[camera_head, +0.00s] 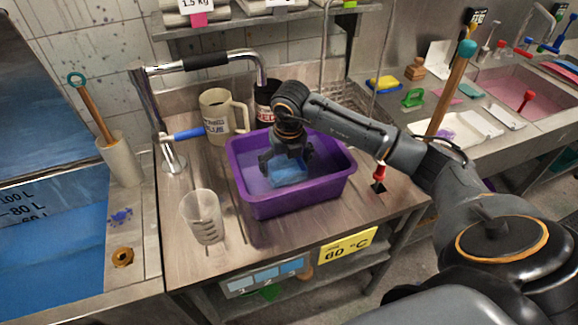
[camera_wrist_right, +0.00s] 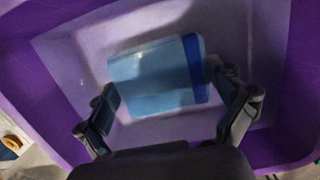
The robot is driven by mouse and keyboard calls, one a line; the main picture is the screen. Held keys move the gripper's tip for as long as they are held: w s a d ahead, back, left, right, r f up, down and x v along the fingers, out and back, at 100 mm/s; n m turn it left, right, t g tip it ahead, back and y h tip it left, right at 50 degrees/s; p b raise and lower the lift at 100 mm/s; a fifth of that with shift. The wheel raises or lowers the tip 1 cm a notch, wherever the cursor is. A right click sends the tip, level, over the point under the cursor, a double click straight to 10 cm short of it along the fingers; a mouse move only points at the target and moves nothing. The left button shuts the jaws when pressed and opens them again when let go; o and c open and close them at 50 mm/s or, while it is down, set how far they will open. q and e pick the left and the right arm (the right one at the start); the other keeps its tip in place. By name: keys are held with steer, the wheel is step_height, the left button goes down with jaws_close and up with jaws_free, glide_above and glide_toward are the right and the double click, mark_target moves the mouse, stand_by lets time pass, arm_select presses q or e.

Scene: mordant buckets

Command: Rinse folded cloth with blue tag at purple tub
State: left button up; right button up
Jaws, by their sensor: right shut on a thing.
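The purple tub (camera_head: 290,207) stands on the steel counter in the head view, with pale liquid inside. My right gripper (camera_head: 287,160) reaches down into it. The light-blue folded cloth (camera_head: 290,175) is low inside the tub, between my right fingers. In the right wrist view the cloth (camera_wrist_right: 145,72) has a darker blue tag (camera_wrist_right: 194,60) along its right edge. The right gripper (camera_wrist_right: 170,95) is shut on the cloth, a finger at either side. The purple walls (camera_wrist_right: 300,80) surround it. My left gripper is not in view.
A faucet (camera_head: 172,130) with a blue lever, a cream jug (camera_head: 218,122) and a dark jug (camera_head: 264,105) stand behind the tub. A clear beaker (camera_head: 205,220) is at its left. A red-handled valve (camera_head: 379,175) is close at its right.

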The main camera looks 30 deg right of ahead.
steer(key=shift+r+p, duration=2.85)
steer(key=shift+r, duration=1.95)
step_height(320, 180, up, 5)
steer(key=p, duration=0.3)
glide_above(286, 165)
